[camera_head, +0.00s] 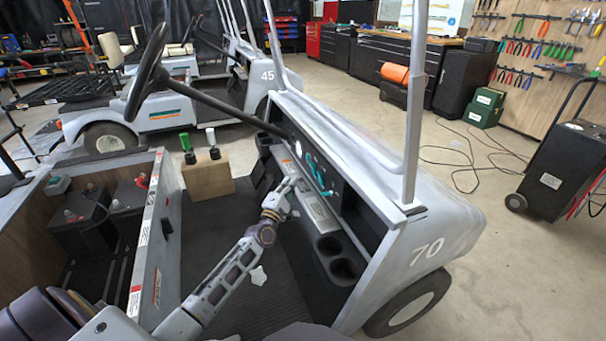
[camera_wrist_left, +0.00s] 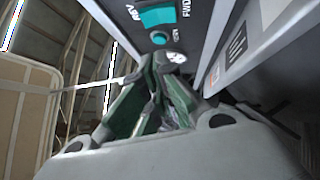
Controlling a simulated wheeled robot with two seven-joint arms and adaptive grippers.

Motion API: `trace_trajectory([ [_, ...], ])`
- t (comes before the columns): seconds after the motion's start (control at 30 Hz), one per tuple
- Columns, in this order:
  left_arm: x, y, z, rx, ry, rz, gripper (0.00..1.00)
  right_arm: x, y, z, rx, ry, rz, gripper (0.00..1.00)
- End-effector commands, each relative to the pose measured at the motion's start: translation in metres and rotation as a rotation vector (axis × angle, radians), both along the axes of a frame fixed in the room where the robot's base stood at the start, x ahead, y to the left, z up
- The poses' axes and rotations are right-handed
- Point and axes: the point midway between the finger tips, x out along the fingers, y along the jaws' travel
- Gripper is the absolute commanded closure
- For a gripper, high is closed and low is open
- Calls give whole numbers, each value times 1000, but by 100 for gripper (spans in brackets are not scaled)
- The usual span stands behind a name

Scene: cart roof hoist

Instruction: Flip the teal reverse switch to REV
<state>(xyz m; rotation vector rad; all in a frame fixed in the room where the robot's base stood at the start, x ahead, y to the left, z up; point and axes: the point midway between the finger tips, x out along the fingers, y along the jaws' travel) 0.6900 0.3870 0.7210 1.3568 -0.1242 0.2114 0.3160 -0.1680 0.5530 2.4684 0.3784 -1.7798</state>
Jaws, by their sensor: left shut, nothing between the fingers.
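The teal reverse switch (camera_wrist_left: 158,16) shows in the left wrist view at the top edge, on a dark panel between the labels REV and FWD. Which side of it is pressed I cannot tell. In the head view, small teal parts (camera_head: 311,166) show on the dashboard of cart 70; which one is the switch is unclear. My left gripper (camera_head: 292,184) is in front of that dashboard. In the left wrist view its fingers (camera_wrist_left: 170,62) are shut and empty, their tips just below the panel, apart from the switch. My right gripper is not in view.
A smaller round teal part (camera_wrist_left: 158,38) sits beside the switch. The steering column (camera_head: 226,108) slants across the cart. Cup holders (camera_head: 338,262) are right of my left arm. A wooden box (camera_head: 207,182) with two levers stands on the left.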

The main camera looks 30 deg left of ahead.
Motion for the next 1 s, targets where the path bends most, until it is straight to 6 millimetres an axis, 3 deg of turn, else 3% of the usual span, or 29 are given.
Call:
trace_trajectory([
  [0.47,36,2,8,-2,-1,0,100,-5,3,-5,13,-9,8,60],
  [1.0,62,-23,19,-1,1,0,100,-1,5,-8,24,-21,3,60],
])
